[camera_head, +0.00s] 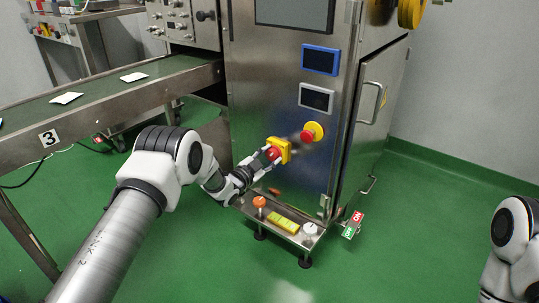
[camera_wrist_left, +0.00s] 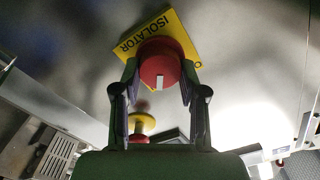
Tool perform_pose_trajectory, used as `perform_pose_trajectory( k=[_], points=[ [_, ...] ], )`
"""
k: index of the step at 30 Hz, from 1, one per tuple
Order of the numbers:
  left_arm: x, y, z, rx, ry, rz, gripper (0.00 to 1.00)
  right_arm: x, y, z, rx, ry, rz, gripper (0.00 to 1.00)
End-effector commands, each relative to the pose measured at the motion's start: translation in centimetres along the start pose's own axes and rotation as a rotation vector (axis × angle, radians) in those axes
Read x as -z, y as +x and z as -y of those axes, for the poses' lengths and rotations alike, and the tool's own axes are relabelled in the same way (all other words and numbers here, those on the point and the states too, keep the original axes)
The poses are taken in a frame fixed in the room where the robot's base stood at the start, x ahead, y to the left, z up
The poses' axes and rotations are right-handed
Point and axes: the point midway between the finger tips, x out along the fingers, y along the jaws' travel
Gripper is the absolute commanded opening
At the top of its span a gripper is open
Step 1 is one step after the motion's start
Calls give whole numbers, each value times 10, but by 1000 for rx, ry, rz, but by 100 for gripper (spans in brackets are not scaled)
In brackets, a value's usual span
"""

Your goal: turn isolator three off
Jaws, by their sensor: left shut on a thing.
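The isolator is a red rotary knob (camera_wrist_left: 160,68) on a yellow plate (camera_wrist_left: 163,32) lettered ISOLATOR, on the steel cabinet front. In the head view the yellow plate (camera_head: 284,147) shows just past my left gripper (camera_head: 268,155). My left gripper, also in the wrist view (camera_wrist_left: 158,92), is shut on the red knob, one finger on each side. A white mark on the knob points toward the bottom of the wrist view. My right gripper is out of view; part of my right arm shows at the lower right.
A red emergency button on a yellow base (camera_head: 313,131) sits right of the isolator. Two small panels, blue-framed (camera_head: 320,59) and grey (camera_head: 316,97), are above.

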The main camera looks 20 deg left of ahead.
Motion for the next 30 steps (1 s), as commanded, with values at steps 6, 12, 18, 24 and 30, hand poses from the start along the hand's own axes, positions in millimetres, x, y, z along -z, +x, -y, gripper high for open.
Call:
perform_pose_trajectory(
  k=[6,12,18,24,30],
  points=[
    [3,0,2,-1,-182,0,7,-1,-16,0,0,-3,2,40],
    [2,0,3,-1,-372,0,7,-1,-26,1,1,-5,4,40],
    [1,0,4,0,-562,0,7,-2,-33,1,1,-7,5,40],
    [0,0,4,0,-751,0,7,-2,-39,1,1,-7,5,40],
    [-1,0,5,0,-941,0,7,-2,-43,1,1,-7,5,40]
  ],
)
